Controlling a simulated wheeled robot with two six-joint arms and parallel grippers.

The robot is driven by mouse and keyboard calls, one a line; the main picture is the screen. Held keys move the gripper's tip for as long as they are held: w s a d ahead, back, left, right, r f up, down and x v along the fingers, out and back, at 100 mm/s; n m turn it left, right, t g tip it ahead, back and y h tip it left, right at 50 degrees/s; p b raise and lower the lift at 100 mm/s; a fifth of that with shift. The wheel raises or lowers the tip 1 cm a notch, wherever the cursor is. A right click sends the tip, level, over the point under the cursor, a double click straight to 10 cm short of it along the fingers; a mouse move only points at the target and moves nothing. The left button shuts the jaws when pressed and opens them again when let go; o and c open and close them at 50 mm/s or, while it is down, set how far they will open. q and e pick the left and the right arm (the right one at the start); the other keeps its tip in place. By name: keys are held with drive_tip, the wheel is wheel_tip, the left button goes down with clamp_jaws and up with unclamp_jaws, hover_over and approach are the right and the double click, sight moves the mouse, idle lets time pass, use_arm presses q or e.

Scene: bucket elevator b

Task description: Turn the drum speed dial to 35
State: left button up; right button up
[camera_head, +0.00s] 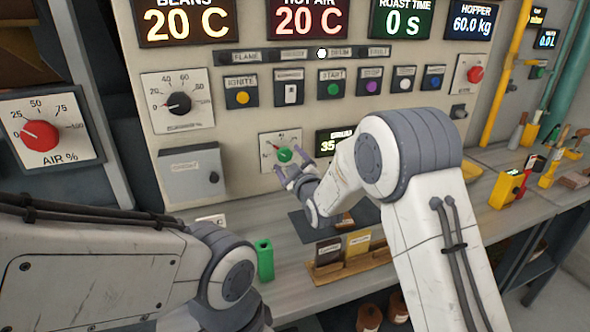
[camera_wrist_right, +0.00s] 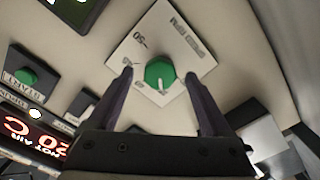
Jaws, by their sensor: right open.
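The drum speed dial (camera_head: 285,155) is a green knob on a white scale plate on the panel; it also shows in the right wrist view (camera_wrist_right: 159,72). A light pointer mark shows on the knob, but I cannot read its exact setting. My right gripper (camera_head: 290,163) is open in front of the dial. In the wrist view its two dark fingers (camera_wrist_right: 160,76) stand on either side of the knob, with gaps between. The drum display (camera_head: 334,144) right of the dial appears to start with 35; my right arm hides part of it. My left gripper is out of view.
A grey box (camera_head: 190,174) sticks out left of the dial. A row of buttons (camera_head: 331,86) runs above it.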

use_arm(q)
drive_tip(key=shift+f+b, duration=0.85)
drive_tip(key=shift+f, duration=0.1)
use_arm(e)
drive_tip(key=v, duration=0.9)
drive_tip(key=shift+s, duration=0.2)
drive_tip(key=shift+r, duration=0.1)
